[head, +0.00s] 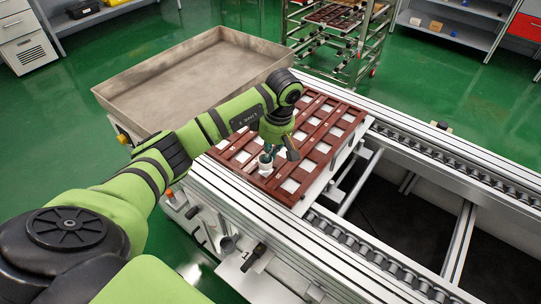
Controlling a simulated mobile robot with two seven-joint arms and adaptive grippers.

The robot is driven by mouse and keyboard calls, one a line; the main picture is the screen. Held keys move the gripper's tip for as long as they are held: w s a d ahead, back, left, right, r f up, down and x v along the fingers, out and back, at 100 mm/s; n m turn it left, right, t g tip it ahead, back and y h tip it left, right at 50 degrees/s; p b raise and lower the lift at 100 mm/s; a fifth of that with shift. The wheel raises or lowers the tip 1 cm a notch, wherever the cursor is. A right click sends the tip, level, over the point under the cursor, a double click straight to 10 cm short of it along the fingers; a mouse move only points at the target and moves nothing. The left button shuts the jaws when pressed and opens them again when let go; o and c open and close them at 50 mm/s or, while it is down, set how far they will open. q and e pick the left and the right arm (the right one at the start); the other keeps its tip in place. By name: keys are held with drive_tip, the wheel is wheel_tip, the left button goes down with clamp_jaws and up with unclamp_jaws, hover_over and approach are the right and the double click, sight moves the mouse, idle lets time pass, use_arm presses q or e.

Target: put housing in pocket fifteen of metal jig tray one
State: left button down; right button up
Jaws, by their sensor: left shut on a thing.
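The jig tray (319,158) is a reddish-brown frame with several rows of pockets that show pale squares, lying on the near end of the conveyor. My left arm reaches in from the left, and my left gripper (268,152) points down over the near-left part of the tray. It is shut on a small white housing (265,168). The housing is at or just above the tray; I cannot tell whether it touches a pocket. The gripper and wrist hide part of the tray. My right gripper is not in view.
A large empty metal bin (160,85) stands behind my left arm. The roller conveyor (420,150) runs to the right of the tray, with an open gap between its rails. A rack (345,40) with another brown tray stands behind. Grey shelves stand at the back.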

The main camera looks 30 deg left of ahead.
use_arm(q)
drive_tip(key=shift+f, duration=1.05)
drive_tip(key=shift+f, duration=0.15)
drive_tip(key=c, duration=1.7)
unclamp_jaws()
